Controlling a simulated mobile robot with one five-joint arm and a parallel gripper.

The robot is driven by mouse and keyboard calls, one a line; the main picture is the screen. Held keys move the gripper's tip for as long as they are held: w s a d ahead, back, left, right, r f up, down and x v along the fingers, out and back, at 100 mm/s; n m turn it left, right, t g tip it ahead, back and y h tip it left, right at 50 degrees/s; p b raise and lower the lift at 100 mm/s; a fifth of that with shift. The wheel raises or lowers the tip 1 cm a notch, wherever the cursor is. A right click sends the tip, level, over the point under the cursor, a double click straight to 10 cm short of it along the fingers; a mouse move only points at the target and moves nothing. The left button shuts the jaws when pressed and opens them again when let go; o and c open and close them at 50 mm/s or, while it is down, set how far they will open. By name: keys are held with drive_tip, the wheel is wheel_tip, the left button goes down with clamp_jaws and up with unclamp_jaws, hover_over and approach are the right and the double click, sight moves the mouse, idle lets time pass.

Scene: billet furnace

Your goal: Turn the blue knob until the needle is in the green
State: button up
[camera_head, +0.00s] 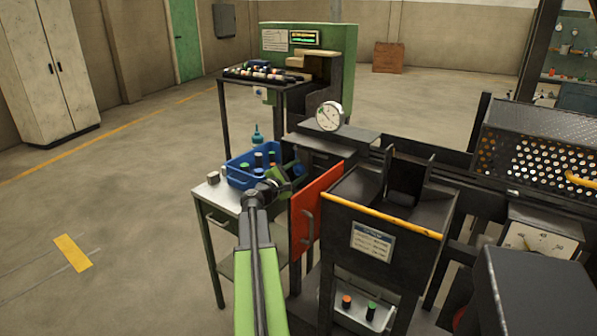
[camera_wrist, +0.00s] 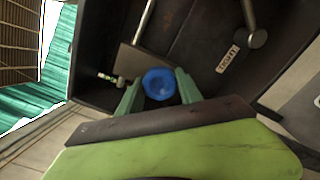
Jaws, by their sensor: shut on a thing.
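The blue knob (camera_wrist: 159,84) shows in the wrist view as a round blue cap between the two green fingers of my gripper (camera_wrist: 158,88). My gripper is shut on it, in front of a dark panel. A round white gauge (camera_head: 329,116) stands behind the gripper. A second gauge (camera_head: 543,241) with a pale face is at the right. The needle's place against any green band is too small to tell on both.
A blue bin (camera_head: 238,181) with several coloured pieces stands on a small side table (camera_head: 214,204). An orange-red door (camera_head: 318,208) with a handle is just right of my gripper. A dark box with a yellow edge bar (camera_head: 383,215) stands further right. Floor at left is clear.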

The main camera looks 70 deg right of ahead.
drive_tip(key=shift+s+m, duration=0.2)
drive_tip(key=shift+m, duration=0.8)
drive_tip(key=o, duration=1.4)
drive_tip(key=shift+c, duration=0.2)
drive_tip(key=shift+w+a, duration=0.15)
drive_tip(key=shift+a, duration=0.15)
drive_tip(key=v, duration=1.7)
